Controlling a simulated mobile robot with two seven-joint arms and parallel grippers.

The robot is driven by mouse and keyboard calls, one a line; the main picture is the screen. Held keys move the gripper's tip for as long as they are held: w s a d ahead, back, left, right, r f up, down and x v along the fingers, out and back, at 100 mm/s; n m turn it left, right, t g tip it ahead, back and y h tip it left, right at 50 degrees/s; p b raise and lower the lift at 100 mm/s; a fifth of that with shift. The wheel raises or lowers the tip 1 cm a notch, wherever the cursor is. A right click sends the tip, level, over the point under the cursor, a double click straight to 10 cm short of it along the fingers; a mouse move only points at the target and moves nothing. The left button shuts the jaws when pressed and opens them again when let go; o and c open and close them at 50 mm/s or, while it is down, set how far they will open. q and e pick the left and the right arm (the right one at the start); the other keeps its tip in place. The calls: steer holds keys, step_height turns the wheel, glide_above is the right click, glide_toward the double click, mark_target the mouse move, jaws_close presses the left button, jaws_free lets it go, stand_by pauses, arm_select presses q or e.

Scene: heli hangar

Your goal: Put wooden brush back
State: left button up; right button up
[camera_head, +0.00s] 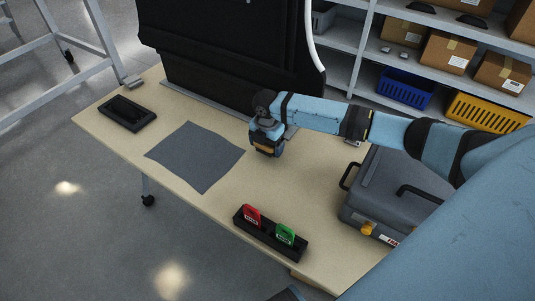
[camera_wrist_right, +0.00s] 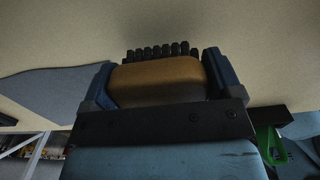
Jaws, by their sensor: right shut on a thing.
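My right gripper (camera_head: 268,150) hangs over the middle of the table, right of the grey cloth. In the right wrist view the right gripper (camera_wrist_right: 165,85) is shut on the wooden brush (camera_wrist_right: 160,75), a brown block with a row of dark bristle tufts. The brush also shows small under the gripper in the head view (camera_head: 266,151), held a little above the table. A black tray (camera_head: 150,125) with a recess lies at the table's far left; it looks empty. My left gripper is not in view.
The grey cloth (camera_head: 196,156) lies flat on the table (camera_head: 200,205). A black holder (camera_head: 268,236) with a red item (camera_head: 252,215) and a green item (camera_head: 285,234) stands at the front edge. A grey case (camera_head: 385,190) stands right; a dark panel (camera_head: 230,50) stands behind.

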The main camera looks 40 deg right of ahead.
mark_target(267, 151)
step_height(267, 151, down, 3)
steer(key=b, duration=0.2)
steer(key=shift+f+b, duration=0.1)
steer(key=shift+b, duration=0.25)
steer(key=shift+w+d+f+b, duration=0.1)
steer(key=shift+f+b, duration=0.1)
steer(key=shift+b, duration=0.4)
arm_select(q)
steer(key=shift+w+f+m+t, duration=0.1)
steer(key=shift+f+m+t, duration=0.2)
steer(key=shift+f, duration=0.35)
arm_select(e)
steer(key=shift+r, duration=0.15)
steer(key=o, duration=0.5)
steer(key=shift+o, duration=1)
step_height(267, 151, up, 12)
steer(key=shift+f+p, duration=0.25)
steer(key=shift+p, duration=0.8)
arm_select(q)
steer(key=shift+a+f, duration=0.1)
arm_select(e)
steer(key=shift+r, duration=0.3)
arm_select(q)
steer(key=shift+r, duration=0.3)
